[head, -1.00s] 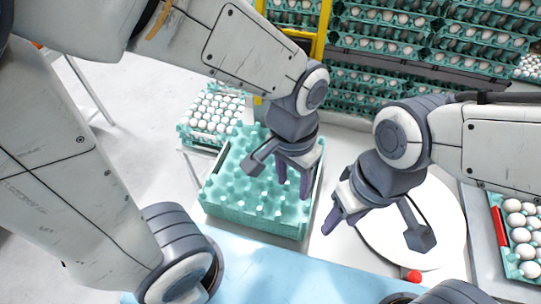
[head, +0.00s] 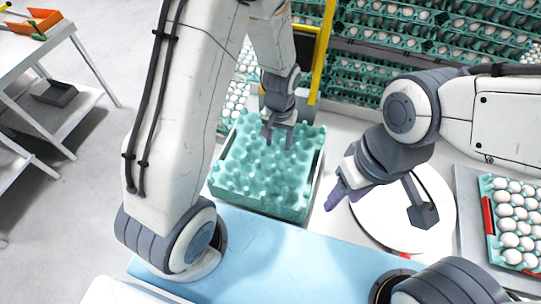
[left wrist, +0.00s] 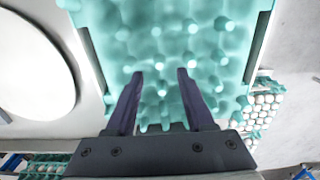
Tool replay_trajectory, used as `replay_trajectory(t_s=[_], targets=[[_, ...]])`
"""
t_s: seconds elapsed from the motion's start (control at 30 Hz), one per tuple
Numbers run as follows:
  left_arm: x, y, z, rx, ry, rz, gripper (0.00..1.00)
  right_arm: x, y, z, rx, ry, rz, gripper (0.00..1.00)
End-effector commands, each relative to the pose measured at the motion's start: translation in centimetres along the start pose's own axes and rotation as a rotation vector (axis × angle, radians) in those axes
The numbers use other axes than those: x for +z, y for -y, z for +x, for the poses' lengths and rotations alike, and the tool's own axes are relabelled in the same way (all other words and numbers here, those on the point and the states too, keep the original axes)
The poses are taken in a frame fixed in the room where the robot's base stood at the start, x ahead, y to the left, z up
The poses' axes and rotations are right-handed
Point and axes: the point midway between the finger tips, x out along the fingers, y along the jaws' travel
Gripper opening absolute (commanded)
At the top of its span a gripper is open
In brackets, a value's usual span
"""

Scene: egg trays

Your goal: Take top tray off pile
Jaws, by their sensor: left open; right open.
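A pile of empty teal egg trays (head: 237,183) stands on the pale table in the middle of the head view. It fills the upper middle of the left wrist view, where its top tray (left wrist: 125,45) shows rows of raised bumps. My left gripper (head: 278,142) is over the far part of the pile, pointing down. In the left wrist view its two fingers (left wrist: 161,75) are apart with nothing held between them. I cannot tell whether the fingertips touch the tray. My right gripper (head: 333,200) is open and empty, right of the pile beside the white round plate.
A white round plate (head: 440,190) lies right of the pile. A tray of white eggs (head: 515,215) sits at the far right. Racks of egg trays (head: 400,50) and a yellow post (head: 325,45) stand behind. A pale blue surface (head: 270,250) is in front.

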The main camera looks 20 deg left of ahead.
Motion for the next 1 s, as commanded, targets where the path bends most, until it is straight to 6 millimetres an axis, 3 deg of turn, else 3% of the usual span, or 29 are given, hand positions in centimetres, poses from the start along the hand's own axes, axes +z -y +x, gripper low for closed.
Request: replay_trajectory(t_s=[0.3, 0.63, 0.67, 0.73, 0.8, 1.0], targets=[[0.1, -0.1, 3.7, -0.001, 0.004, 0.001, 0.54, -0.1, 0.1, -2.0, 0.0, 0.0, -0.003, 0.5], [0.0, -0.1, 4.4, 0.0, -0.001, 0.001, 0.54, -0.1, 0.1, -2.0, 0.0, 0.0, -0.004, 0.5], [0.0, -0.1, 4.4, 0.0, -0.001, 0.001, 0.46, -0.1, 0.1, -2.0, 0.0, 0.0, -0.004, 0.5], [0.0, -0.1, 4.4, 0.0, 0.0, 0.001, 0.19, -0.1, 0.1, -2.0, 0.0, 0.0, -0.003, 0.5], [0.0, -0.1, 4.4, 0.0, 0.0, 0.001, 0.0, -0.1, 0.1, -2.0, 0.0, 0.0, -0.003, 0.5], [0.0, -0.1, 4.4, 0.0, 0.0, 0.001, 0.0, -0.1, 0.1, -2.0, 0.0, 0.0, -0.003, 0.5]])
